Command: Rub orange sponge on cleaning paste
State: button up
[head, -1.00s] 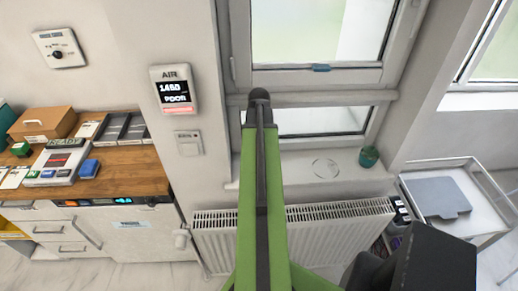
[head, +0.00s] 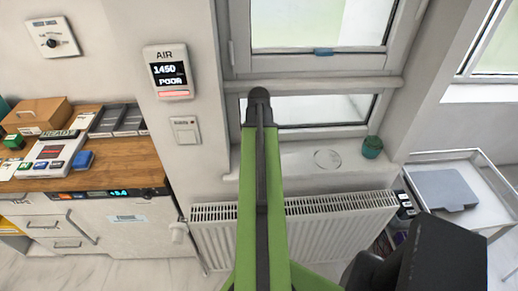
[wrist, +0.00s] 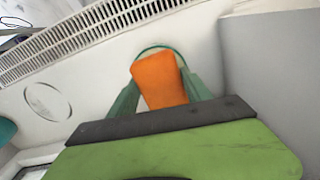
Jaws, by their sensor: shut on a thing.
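The orange sponge (wrist: 158,80) is in the wrist view, between the two green fingers of my gripper (wrist: 160,88), which is shut on it. The sponge is over the white windowsill, just by the radiator edge. A thin green round rim (wrist: 160,47) shows behind its far end, partly hidden by the sponge. It may be the cleaning paste; I cannot tell whether the sponge touches it. In the head view my green arm reaches toward the sill and hides the gripper and sponge.
A teal pot (head: 372,147) and a drawn circle (head: 328,159) are on the windowsill, right of my arm. A white radiator (head: 340,218) is below the sill. A wooden counter with boxes (head: 120,165) is at left, a metal trolley (head: 470,190) at right.

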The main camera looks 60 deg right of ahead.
jog(key=shift+f+b, duration=0.45)
dwell(1.4)
notch_tip(320, 180, up, 7)
jog(key=p, duration=0.7)
jog(key=shift+r, duration=0.1)
dwell(0.4)
